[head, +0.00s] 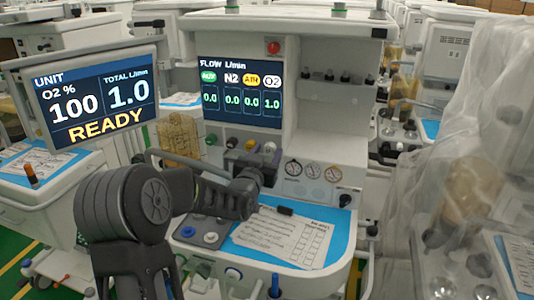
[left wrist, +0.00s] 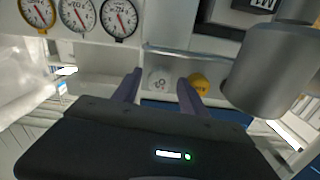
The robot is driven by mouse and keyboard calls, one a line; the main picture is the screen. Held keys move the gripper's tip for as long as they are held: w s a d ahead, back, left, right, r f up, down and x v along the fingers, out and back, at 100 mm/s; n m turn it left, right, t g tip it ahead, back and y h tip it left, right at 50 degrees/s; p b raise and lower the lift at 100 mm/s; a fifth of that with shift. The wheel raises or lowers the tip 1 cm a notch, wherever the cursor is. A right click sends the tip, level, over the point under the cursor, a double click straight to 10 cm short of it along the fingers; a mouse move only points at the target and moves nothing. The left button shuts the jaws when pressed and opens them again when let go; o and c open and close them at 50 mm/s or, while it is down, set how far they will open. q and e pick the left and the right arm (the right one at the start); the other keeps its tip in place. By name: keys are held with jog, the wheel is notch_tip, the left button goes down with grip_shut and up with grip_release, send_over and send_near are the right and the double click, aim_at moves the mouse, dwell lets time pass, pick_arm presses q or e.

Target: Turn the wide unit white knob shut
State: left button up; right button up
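The wide unit's white knob (head: 269,147) is at the right end of a row of knobs under the flow screen (head: 240,93). The O2 column on that screen reads 1.0 and the others 0.0. My left gripper (head: 257,172) is just below and in front of the knobs in the head view. In the left wrist view its two fingers (left wrist: 160,77) are apart, and the white knob (left wrist: 158,82) shows between them, with no contact visible. The yellow knob (left wrist: 200,83) is just right of the right finger. My right gripper is in neither view.
Round gauges (head: 313,171) sit right of the knobs. A paper sheet (head: 285,236) lies on the blue work surface below my arm. The READY monitor (head: 95,97) stands at left. A plastic-covered unit (head: 460,170) stands at right. A grey cylinder (left wrist: 268,82) is close by in the wrist view.

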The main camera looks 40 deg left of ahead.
pick_arm(q)
grip_shut()
dwell(0.3)
jog(key=shift+f+m+b, duration=0.2)
jog(key=shift+m+b, duration=0.3)
jog(key=shift+b, duration=0.65)
jog(key=m+b, duration=0.3)
jog(key=b, duration=0.2)
jog(key=m+b, duration=0.2)
jog(key=shift+m, duration=0.3)
jog(key=shift+r+m+b, duration=0.2)
jog(key=shift+m+b, duration=0.25)
jog(key=shift+m, duration=0.25)
